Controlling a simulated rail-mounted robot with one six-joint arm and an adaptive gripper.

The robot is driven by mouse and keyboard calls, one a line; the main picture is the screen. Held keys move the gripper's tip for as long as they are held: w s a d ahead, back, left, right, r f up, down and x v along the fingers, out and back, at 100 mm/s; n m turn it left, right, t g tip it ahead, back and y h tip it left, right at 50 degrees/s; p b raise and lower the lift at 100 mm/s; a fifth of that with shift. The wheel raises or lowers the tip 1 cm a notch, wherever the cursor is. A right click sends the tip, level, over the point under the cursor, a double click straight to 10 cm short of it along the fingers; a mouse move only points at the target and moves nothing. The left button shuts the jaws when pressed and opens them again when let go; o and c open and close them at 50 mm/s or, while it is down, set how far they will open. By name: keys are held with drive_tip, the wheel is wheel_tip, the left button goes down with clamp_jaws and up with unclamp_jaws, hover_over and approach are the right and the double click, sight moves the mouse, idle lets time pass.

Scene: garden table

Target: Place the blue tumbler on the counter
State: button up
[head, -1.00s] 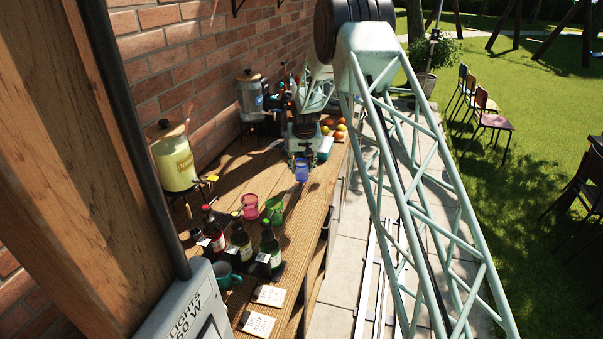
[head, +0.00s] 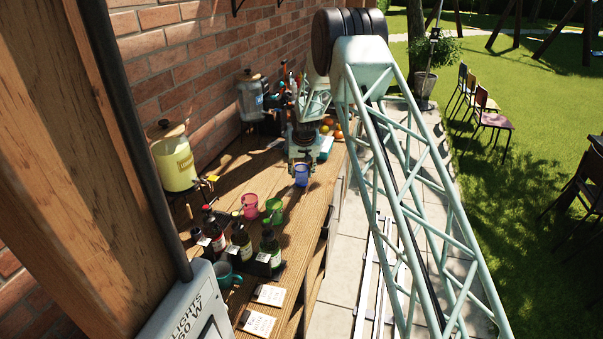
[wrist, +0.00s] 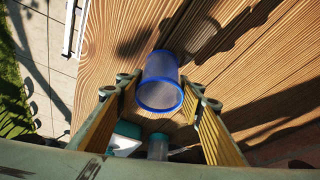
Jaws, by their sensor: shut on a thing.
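The blue tumbler (head: 301,176) is at the far part of the wooden counter (head: 238,180), near its right edge in the head view. My gripper (head: 301,164) is directly above it, pointing down and shut on it. In the wrist view the translucent tumbler (wrist: 161,82) sits between the two fingers, its rim towards the camera. Wood grain and dark shadows lie around it. I cannot tell whether its base touches the counter or hangs just above it.
Pink (head: 250,206) and green (head: 273,211) cups stand nearer, with several dark bottles (head: 240,243) and a teal mug (head: 227,274). Drink dispensers (head: 175,165) line the brick wall. Oranges (head: 338,134) lie behind my gripper. Wood left of the tumbler is clear.

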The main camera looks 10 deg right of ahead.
drive_tip(key=shift+f, duration=0.3)
drive_tip(key=o, duration=0.8)
drive_tip(key=shift+o, duration=0.2)
drive_tip(key=shift+r, duration=0.2)
drive_tip(key=shift+v, duration=0.85)
drive_tip(key=b+v, duration=0.1)
drive_tip(key=v, duration=0.9)
drive_tip(key=shift+s+r, duration=0.1)
drive_tip(key=shift+r, duration=0.1)
